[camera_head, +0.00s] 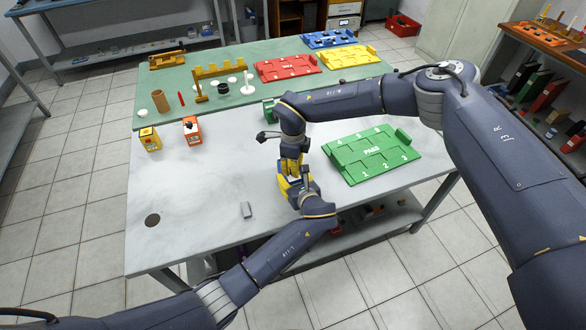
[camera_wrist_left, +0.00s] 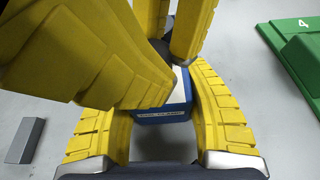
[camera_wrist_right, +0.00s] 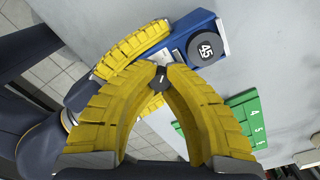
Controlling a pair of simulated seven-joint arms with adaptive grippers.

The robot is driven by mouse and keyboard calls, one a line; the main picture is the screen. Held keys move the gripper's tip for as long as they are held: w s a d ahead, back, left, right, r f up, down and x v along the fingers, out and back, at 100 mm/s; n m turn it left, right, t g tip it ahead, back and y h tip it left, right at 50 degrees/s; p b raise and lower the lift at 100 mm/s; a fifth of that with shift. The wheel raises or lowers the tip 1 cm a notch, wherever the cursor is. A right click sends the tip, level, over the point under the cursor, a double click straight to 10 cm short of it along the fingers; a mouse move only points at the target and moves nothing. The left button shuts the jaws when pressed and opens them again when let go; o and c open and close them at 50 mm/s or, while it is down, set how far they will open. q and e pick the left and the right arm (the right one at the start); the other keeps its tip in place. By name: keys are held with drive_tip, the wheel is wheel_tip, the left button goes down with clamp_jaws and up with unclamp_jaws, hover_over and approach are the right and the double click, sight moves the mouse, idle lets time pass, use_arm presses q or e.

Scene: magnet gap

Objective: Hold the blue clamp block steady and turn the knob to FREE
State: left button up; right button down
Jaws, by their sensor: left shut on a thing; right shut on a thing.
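The blue clamp block (camera_wrist_left: 165,117) sits low between the yellow fingers of my left gripper (camera_head: 289,184), which is shut on it. In the right wrist view the block (camera_wrist_right: 190,28) shows a round dark dial marked 45 (camera_wrist_right: 205,48). My right gripper (camera_wrist_right: 160,76) comes from above, its fingertips closed on the small dark knob (camera_wrist_right: 160,82), which bears a white mark. The fingers cover most of the knob, and I cannot read any FREE marking. In the head view the arms hide the block almost wholly.
A green PASS board (camera_head: 351,166) lies close on the right. A small grey block (camera_head: 246,210) lies on the left near the front edge. Orange (camera_head: 192,131) and yellow (camera_head: 149,139) boxes stand further back left. The table's left front is mostly clear.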

idle(0.4)
drive_tip(key=c, duration=1.2)
unclamp_jaws()
wheel_tip(320, 180, up, 12)
use_arm(q)
drive_tip(key=o, duration=1.3)
drive_tip(key=shift+o, duration=0.2)
